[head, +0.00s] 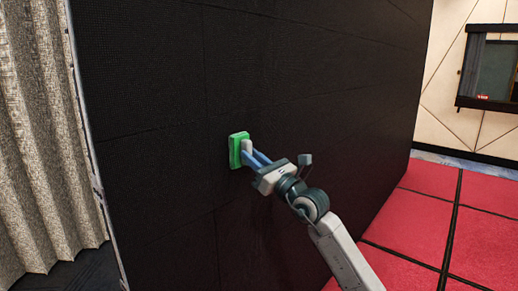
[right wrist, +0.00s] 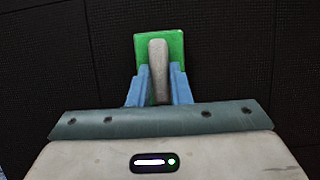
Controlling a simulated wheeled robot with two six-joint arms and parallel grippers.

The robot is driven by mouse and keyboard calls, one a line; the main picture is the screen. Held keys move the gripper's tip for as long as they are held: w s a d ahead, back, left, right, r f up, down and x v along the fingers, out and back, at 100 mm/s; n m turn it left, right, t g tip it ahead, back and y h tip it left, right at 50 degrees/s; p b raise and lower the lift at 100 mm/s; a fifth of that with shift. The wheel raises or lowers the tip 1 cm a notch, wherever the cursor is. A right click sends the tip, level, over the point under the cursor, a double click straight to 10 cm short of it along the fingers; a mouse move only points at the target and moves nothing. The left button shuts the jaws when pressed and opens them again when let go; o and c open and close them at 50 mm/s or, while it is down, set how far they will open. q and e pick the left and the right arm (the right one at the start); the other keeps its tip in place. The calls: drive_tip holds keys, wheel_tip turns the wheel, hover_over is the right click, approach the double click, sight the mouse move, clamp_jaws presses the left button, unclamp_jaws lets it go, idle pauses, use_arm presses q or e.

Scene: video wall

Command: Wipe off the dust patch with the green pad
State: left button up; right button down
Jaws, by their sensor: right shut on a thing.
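The green pad (head: 235,151) has a pale grey handle (head: 247,147) and is at the black video wall (head: 150,150), its flat face towards the panels. It looks to be against the wall, but I cannot tell whether it touches. My right gripper (head: 250,153) is shut on the handle with its blue fingers. In the right wrist view the green pad (right wrist: 142,46) sits beyond the fingertips, with the handle between the blue fingers (right wrist: 158,88). I cannot make out a dust patch on the dark wall; the pad may cover part of it. My left gripper is not in view.
A pleated beige curtain (head: 40,140) hangs left of the wall's metal edge (head: 88,150). Red floor tiles (head: 420,215) lie at the right. A dark-framed window or screen (head: 490,75) is on the pale wall behind. The wall around the pad is clear.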

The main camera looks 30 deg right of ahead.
drive_tip(key=shift+s+a+r+p, duration=0.1)
drive_tip(key=shift+s+a+p, duration=0.05)
drive_tip(key=shift+a+p, duration=0.35)
drive_tip(key=shift+s+a+r+p, duration=0.1)
drive_tip(key=shift+s+a+p, duration=0.05)
drive_tip(key=shift+a+p, duration=0.25)
drive_tip(key=shift+s+a+f+p, duration=0.1)
drive_tip(key=shift+s+a+p, duration=0.15)
drive_tip(key=shift+a+p, duration=0.25)
drive_tip(key=shift+s+a+f+p, duration=0.1)
drive_tip(key=shift+s+a+p, duration=0.1)
drive_tip(key=shift+a+p, duration=0.3)
drive_tip(key=shift+s+p, duration=0.2)
drive_tip(key=shift+p, duration=0.1)
drive_tip(key=s+p, duration=0.1)
drive_tip(key=p, duration=0.1)
drive_tip(key=s+d+p, duration=0.1)
drive_tip(key=s+p, duration=0.1)
drive_tip(key=s+d+p, duration=0.1)
drive_tip(key=s+p, duration=0.1)
drive_tip(key=shift+s, duration=0.15)
